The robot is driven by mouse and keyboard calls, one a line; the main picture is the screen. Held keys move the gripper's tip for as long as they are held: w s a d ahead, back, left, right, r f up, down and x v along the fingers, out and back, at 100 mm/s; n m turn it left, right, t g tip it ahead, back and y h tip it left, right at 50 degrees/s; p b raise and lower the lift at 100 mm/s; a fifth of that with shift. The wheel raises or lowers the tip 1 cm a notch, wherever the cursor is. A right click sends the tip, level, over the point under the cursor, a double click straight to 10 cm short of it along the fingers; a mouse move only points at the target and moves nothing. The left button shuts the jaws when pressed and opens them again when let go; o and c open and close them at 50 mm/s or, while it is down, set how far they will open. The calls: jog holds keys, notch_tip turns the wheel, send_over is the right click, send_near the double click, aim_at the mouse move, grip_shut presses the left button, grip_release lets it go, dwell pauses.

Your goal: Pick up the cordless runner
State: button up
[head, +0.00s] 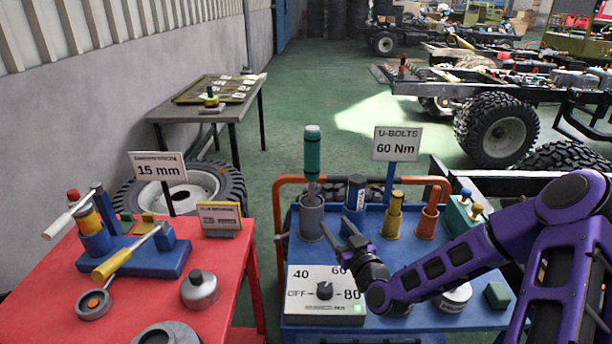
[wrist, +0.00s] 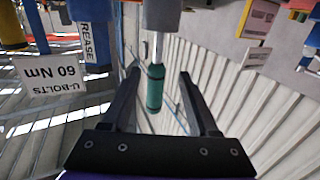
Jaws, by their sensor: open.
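The likely cordless runner (head: 313,152) is an upright tool with a teal body and a thin metal shaft, standing in a grey cup (head: 311,219) on the blue cart. My gripper (head: 336,224) is open, just right of the cup and lower than the teal body in the head view. In the wrist view, which is upside down, the teal body (wrist: 155,88) hangs between my two open fingers (wrist: 158,74), with the grey cup (wrist: 161,16) above. The fingers do not visibly touch it. I cannot tell the remaining depth between them.
A dial box (head: 325,292) is in front. An orange rail (head: 279,205) edges the cart. A red table (head: 240,275) stands left.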

aim_at(313, 192)
jog(key=p+x, duration=0.1)
jog(key=x, duration=1.6)
jog(key=shift+w, duration=0.15)
grip_shut()
dwell(0.8)
jog(key=shift+r, duration=0.2)
